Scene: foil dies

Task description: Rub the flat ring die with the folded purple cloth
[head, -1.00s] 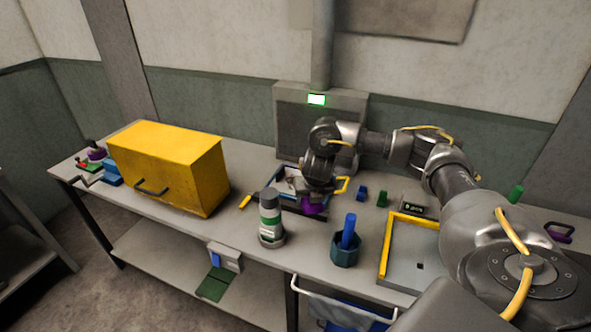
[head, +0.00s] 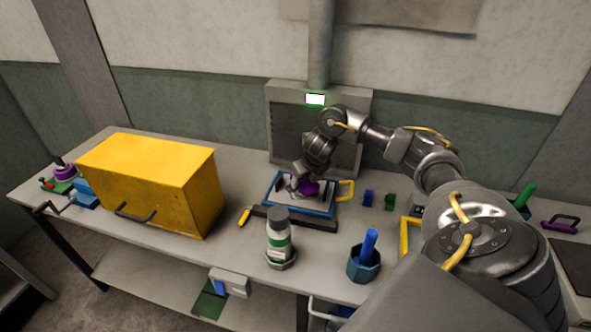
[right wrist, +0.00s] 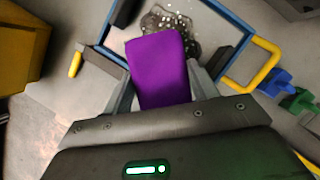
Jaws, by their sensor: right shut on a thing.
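My right gripper (head: 303,187) is shut on the folded purple cloth (head: 309,188). In the right wrist view the cloth (right wrist: 158,68) sticks out between the two fingers. The cloth is over a blue-framed tray (head: 284,208) with a yellow handle. A dark, speckled patch with bright flecks (right wrist: 178,24) shows inside the frame, beyond the cloth's far end. I cannot make out the flat ring die; cloth and gripper hide part of the tray. I cannot tell whether the cloth touches the surface below. My left gripper is not in view.
A yellow box (head: 150,180) stands left on the bench. A grey panel unit (head: 285,128) stands behind.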

